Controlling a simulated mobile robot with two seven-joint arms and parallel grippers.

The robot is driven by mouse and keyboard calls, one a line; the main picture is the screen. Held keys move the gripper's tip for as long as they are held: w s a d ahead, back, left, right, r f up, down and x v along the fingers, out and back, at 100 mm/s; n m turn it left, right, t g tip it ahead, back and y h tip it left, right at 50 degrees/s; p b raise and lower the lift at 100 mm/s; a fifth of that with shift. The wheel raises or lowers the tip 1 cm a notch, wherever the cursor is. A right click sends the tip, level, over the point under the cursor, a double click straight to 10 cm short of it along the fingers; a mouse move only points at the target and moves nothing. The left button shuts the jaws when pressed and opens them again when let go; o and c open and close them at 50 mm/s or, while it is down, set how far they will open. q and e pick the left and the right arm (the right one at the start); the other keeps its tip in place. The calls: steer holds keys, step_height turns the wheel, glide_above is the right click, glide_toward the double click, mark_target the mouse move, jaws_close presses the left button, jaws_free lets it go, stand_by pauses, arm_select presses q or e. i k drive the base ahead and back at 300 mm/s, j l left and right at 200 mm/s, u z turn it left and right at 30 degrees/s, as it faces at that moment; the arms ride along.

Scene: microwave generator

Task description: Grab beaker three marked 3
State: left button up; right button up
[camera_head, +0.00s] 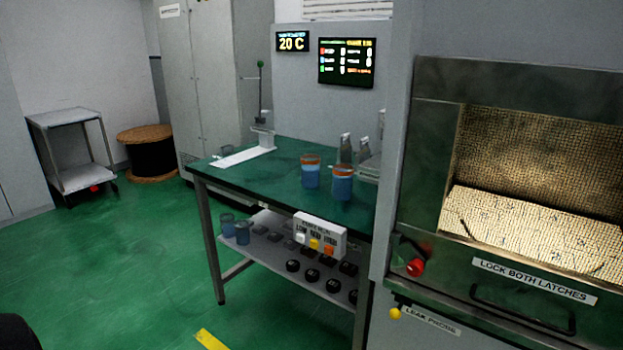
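Two blue beakers with orange bands near the top stand upright on the green tabletop (260,172). One is the left beaker (311,175), the other the right beaker (342,187), a little nearer. Two more bluish beakers stand on the lower shelf (262,262) at its left end: one at the far left (227,226) and one just right of it (243,233). No number is legible on any beaker, so I cannot tell which is marked 3. Neither of my grippers is in view.
A white button box (319,237) sits at the table's front edge. Grey bottles (346,149) stand behind the beakers. A large metal chamber (510,200) with red and yellow knobs fills the right side. A cart (75,150) stands far left. The green floor (120,250) left of the table is free.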

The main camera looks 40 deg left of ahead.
mark_target(310, 162)
steer(key=j+z, duration=0.1)
steer(key=j, duration=0.8)
steer(key=j+z, duration=0.15)
steer(key=j, duration=0.45)
steer(key=j+z, duration=0.15)
steer(key=j, duration=0.4)
steer(key=j+z, duration=0.15)
steer(key=j, duration=0.45)
steer(key=k+j+z, duration=0.15)
steer(key=j, duration=0.4)
steer(key=j+z, duration=0.15)
steer(key=j, duration=0.45)
steer(key=k+j+z, duration=0.2)
steer(key=j, duration=0.35)
steer(key=k+j+z, duration=0.15)
steer(key=j, duration=0.35)
steer(key=k+j+z, duration=0.15)
steer(key=j, duration=0.4)
steer(key=k+j, duration=0.15)
steer(key=j, duration=0.25)
steer(key=k+j+z, duration=0.1)
steer(key=j, duration=0.25)
steer(key=k+j, duration=0.2)
steer(key=j, duration=0.2)
